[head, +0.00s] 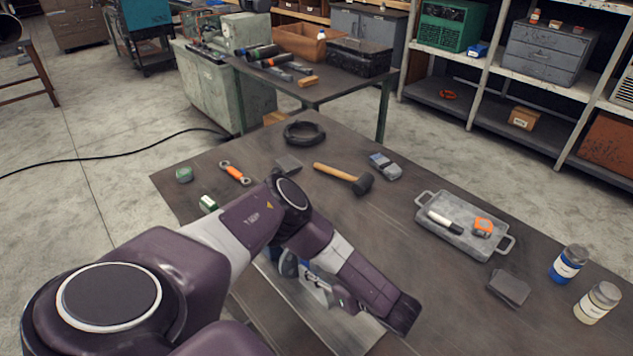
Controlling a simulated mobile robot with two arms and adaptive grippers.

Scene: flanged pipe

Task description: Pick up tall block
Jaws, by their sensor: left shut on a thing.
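My left arm comes in from the lower left and bends over the near part of the dark table (420,265). My left gripper (316,288) is low beneath my own forearm, over the table's near side, and is mostly covered by it. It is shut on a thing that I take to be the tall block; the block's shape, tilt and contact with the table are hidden. A pale flat sheet or plate shows on the table below the gripper. My right gripper is not in view.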

